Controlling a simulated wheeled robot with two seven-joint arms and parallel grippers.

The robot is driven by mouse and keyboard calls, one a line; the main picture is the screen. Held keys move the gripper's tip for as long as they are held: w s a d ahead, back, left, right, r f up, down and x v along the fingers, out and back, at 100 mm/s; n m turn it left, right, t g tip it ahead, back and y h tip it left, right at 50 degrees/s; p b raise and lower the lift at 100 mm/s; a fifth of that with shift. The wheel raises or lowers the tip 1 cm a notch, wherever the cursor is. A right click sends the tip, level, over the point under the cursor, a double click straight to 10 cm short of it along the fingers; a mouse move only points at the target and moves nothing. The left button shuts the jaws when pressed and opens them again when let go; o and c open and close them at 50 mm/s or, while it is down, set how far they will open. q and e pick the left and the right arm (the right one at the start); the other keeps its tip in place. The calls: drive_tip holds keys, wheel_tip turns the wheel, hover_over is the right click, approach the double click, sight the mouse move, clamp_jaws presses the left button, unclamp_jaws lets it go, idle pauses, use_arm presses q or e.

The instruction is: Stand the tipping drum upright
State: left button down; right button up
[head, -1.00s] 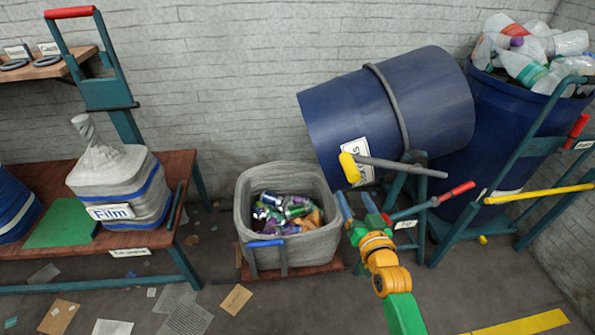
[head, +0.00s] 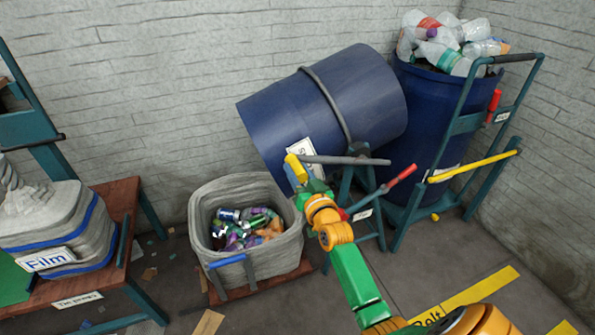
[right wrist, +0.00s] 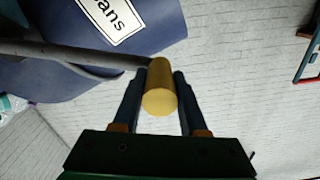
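The blue drum (head: 345,100), labelled "Cans", lies tilted on a teal stand (head: 365,205), its open end low at the left. A grey bar with a yellow grip (head: 295,168) sticks out at its front. My right gripper (head: 303,178) is at that grip. In the right wrist view the fingers (right wrist: 160,82) stand on either side of the yellow grip (right wrist: 160,90), with narrow gaps seeming to show, so it looks open around it. The drum also shows in the right wrist view (right wrist: 60,75). My left gripper is out of view.
A grey bin (head: 285,245) of crushed cans stands below the drum's mouth. A red-tipped lever (head: 400,178) juts from the stand. An upright blue drum (head: 435,120) of bottles stands at right, with a yellow bar (head: 475,165). A table with a "Film" bag (head: 60,235) is at left.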

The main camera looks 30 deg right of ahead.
clamp_jaws()
idle(1.1)
